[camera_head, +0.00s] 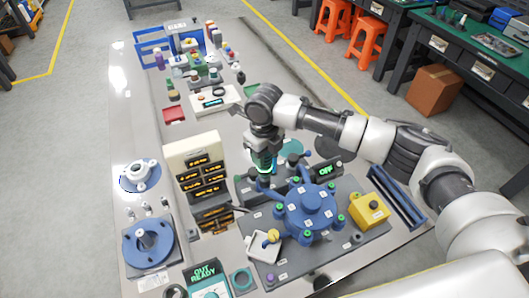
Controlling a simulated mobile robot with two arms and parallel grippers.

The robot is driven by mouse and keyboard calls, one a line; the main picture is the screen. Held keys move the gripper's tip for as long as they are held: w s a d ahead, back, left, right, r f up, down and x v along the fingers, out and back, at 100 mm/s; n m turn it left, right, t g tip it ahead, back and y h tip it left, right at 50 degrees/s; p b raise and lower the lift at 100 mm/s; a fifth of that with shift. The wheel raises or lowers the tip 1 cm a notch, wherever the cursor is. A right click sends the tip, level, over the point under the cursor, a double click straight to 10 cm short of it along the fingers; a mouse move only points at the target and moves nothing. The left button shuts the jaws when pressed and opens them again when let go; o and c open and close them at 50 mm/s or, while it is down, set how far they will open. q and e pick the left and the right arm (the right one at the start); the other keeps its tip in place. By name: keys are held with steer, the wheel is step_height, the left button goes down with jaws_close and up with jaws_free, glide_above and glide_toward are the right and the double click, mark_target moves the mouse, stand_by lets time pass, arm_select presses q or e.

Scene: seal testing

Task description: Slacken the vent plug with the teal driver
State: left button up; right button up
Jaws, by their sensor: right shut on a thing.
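My right gripper (262,166) points down at the rear left of the blue round fixture (309,208). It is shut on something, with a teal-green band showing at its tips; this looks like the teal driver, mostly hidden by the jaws. The blue fixture has several arms ending in knobs with green marks, and sits on a dark grey plate (350,247). I cannot pick out the vent plug for certain, and whether the driver touches anything is too small to tell. My left gripper is not in view.
A yellow box (369,210) is right of the fixture. A beige display stack (197,162) stands to its left. A white tray (263,247) with a yellow-topped part lies in front. A blue flanged part (148,243) stands front left. Bottles and racks fill the far end.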

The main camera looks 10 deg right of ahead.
steer(key=shift+s+p, duration=0.15)
steer(key=shift+p, duration=0.25)
stand_by(0.8)
steer(key=shift+w+r+p, duration=0.2)
steer(key=shift+r+p, duration=0.8)
steer(key=shift+r, duration=0.15)
steer(key=shift+r+p, duration=2.15)
steer(key=shift+r, duration=0.4)
steer(key=shift+f, duration=0.1)
